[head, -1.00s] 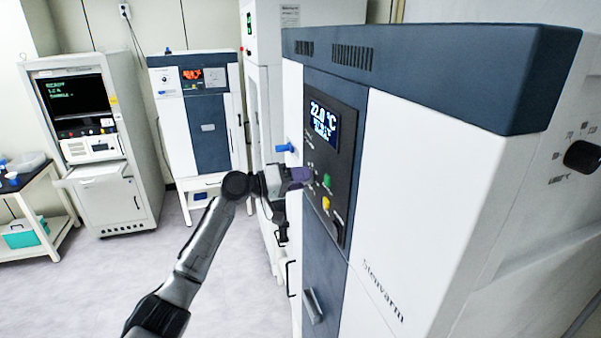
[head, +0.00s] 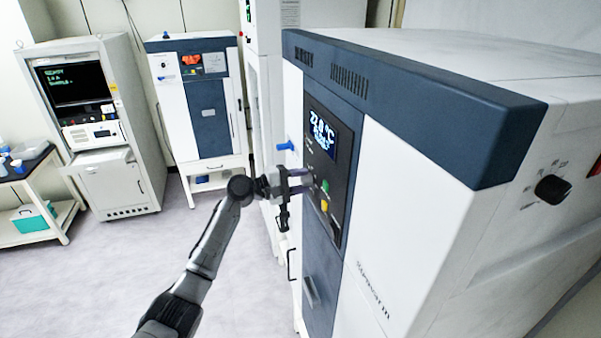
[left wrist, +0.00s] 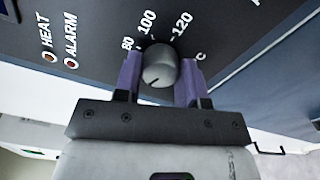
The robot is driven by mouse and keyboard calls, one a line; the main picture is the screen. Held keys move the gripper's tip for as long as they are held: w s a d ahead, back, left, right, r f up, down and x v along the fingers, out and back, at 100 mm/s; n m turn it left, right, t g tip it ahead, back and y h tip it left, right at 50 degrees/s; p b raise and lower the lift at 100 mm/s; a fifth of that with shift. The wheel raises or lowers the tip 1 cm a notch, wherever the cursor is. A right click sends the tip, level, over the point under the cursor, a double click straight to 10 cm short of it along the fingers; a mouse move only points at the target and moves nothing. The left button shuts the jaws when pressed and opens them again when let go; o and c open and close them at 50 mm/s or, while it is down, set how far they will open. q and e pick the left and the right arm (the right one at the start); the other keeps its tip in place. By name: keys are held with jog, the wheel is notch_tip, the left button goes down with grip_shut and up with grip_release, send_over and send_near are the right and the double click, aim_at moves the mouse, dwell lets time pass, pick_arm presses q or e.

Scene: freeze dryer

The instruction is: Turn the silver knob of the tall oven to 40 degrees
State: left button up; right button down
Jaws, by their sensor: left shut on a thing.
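The tall oven (head: 395,190) is white with a dark blue top and front strip. Its black control panel carries a lit display (head: 322,133) reading about 22.0 °C. The silver knob (left wrist: 160,66) shows in the left wrist view between the purple fingers of my left gripper (left wrist: 160,82), which is shut on it. A dark mark on the knob points to the lower left there. The numbers 80, 100 and 120 show above it; the rest of the scale is hidden. In the head view, my left gripper (head: 300,181) is at the panel and the knob is hidden. My right gripper is out of view.
A green button (head: 325,186) and a yellow one (head: 324,205) sit close beside the gripper. A blue handle (head: 286,146) juts out behind it. A black side knob (head: 552,189) is on the oven's right side. Open floor (head: 130,265) lies left.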

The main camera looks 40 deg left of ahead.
pick_arm(q)
jog(key=shift+n+p, duration=1.15)
jog(key=shift+n, duration=0.25)
jog(key=shift+f+n, duration=0.1)
jog(key=shift+n, duration=0.2)
jog(key=o, duration=0.9)
jog(key=shift+s+a, duration=0.2)
jog(key=shift+s, duration=0.05)
jog(key=shift+b+v, duration=2.3)
jog(key=shift+v, duration=4.3)
